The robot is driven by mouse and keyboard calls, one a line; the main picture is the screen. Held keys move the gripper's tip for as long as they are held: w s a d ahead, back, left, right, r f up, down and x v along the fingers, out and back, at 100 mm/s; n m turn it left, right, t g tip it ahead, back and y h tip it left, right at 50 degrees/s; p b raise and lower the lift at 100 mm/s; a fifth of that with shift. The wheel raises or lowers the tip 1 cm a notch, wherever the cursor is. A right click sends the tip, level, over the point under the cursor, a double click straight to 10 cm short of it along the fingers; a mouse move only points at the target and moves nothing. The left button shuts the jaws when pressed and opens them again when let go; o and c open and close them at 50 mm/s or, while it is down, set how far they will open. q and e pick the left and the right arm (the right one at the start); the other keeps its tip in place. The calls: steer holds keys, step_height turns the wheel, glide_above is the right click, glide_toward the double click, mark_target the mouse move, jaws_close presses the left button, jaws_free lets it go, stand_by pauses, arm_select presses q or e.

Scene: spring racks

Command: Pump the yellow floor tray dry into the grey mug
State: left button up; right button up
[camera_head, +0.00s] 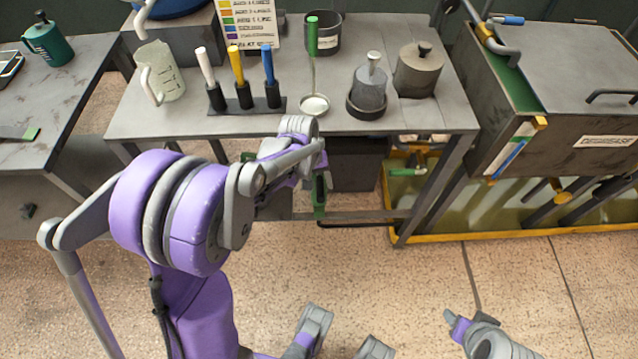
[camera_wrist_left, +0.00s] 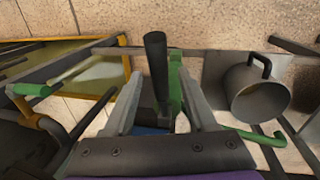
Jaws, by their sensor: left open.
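A green pump (camera_head: 320,190) with a black upright grip (camera_wrist_left: 155,65) stands under the bench. My left gripper (camera_wrist_left: 158,110) is open, with its fingers on either side of the black grip and green body in the left wrist view; contact cannot be told. In the head view my left gripper (camera_head: 318,168) reaches down at the bench's front edge, its fingertips mostly hidden. The yellow floor tray (camera_head: 500,237) lies at right and holds murky liquid. The grey mug (camera_wrist_left: 258,98), with a black handle, stands on a grey plate beside the pump.
The bench (camera_head: 430,118) above holds a beaker (camera_head: 160,72), coloured handled tools (camera_head: 238,75), a grey weight (camera_head: 369,88) and a lidded pot (camera_head: 418,70). A green rod (camera_wrist_left: 255,135) runs near the mug. A degreaser cabinet (camera_head: 560,80) stands over the tray. The front floor is open.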

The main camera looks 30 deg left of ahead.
arm_select(q)
jaws_close()
stand_by(0.3)
stand_by(1.2)
